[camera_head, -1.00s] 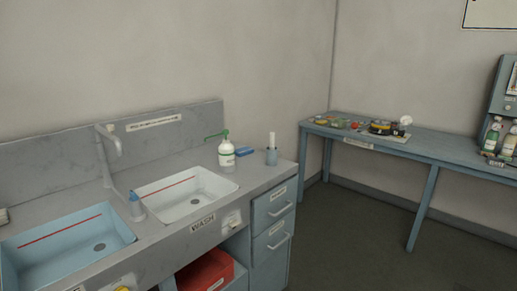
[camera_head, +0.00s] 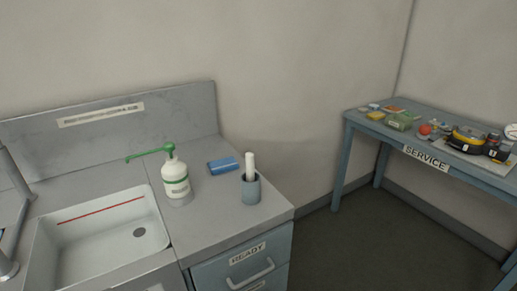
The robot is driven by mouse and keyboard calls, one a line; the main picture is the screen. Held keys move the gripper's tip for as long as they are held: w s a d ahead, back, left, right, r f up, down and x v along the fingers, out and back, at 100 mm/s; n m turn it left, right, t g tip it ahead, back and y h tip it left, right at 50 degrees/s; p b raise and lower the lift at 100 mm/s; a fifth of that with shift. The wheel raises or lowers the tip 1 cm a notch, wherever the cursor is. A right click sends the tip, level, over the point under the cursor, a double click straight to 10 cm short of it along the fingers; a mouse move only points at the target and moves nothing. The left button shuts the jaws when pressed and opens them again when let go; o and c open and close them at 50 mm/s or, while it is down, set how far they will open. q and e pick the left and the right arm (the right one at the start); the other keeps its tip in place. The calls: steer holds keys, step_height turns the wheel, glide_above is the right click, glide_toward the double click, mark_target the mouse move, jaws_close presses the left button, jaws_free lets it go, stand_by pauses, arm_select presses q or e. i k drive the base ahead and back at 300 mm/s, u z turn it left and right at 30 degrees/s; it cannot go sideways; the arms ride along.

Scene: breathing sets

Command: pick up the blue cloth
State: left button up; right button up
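The blue cloth (camera_head: 223,165) looks like a small, flat, folded blue pad with a lighter mark on top. It lies on the grey counter (camera_head: 207,222) near the back, between a white bottle with a green pump (camera_head: 175,178) and a grey-blue cup (camera_head: 251,190) holding a white stick-like item. Nothing covers the cloth.
A white sink (camera_head: 110,235) with a red line is left of the bottle. A drawer labelled READY (camera_head: 245,265) is under the counter. A blue SERVICE table (camera_head: 378,132) with several items stands at the right, with dark floor (camera_head: 350,250) between.

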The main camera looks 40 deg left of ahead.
mark_target(228, 164)
steer(key=i, duration=1.25)
steer(key=u, duration=2.4)
